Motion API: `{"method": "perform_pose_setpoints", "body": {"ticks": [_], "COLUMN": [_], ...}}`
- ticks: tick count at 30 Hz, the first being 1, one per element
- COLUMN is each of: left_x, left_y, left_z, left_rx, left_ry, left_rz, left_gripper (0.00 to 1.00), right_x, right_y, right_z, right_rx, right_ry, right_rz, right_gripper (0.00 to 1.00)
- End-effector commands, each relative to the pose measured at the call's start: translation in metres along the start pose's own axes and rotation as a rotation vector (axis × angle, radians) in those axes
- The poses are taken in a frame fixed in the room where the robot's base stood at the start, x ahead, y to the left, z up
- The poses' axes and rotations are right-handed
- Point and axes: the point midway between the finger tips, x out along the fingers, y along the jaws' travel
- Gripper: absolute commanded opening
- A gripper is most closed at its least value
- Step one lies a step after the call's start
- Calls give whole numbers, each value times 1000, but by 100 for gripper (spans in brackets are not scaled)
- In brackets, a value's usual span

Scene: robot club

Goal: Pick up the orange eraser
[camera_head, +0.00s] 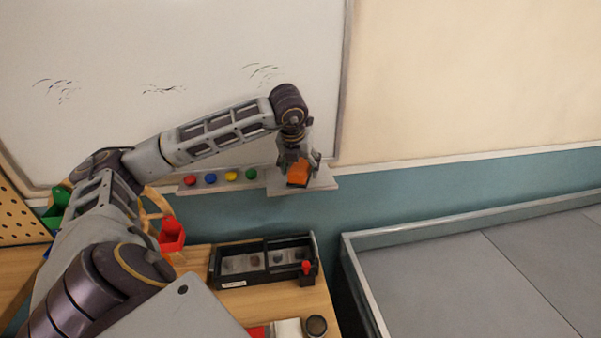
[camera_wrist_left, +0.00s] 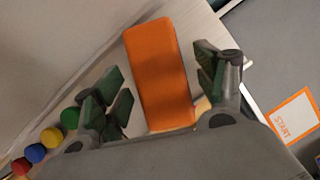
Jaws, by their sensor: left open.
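The orange eraser (camera_head: 300,171) lies on the light shelf (camera_head: 329,182) at the lower right of the whiteboard. In the left wrist view the eraser (camera_wrist_left: 158,70) is a long orange block between the open fingers. My left gripper (camera_head: 298,168) reaches down over the eraser, and it also shows in the left wrist view (camera_wrist_left: 160,90). Its green-padded fingers stand on both sides of the eraser, with a visible gap on each side. I cannot tell how deep the fingers reach. My right gripper is not in view.
Red, blue, yellow and green magnets (camera_head: 231,176) sit on the ledge left of the eraser. The whiteboard (camera_head: 90,60) rises behind. Below stands a wooden table with a black tray (camera_head: 228,278). A grey walled field (camera_head: 480,270) lies at the right.

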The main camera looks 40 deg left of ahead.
Motion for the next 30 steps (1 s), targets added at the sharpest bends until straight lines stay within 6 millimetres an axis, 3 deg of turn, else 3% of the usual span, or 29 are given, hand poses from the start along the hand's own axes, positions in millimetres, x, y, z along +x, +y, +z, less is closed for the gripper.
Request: {"method": "perform_pose_setpoints", "body": {"ticks": [13,24,30], "left_x": [1,1,1], "left_y": [0,0,0], "left_z": [0,0,0], "left_rx": [0,0,0], "left_ry": [0,0,0], "left_rz": [0,0,0], "left_gripper": [71,26,24], "right_x": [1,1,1], "right_y": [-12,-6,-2], "right_z": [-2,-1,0], "right_rx": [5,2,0], "right_ry": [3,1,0], "right_rz": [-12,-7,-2], "right_gripper": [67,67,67]}}
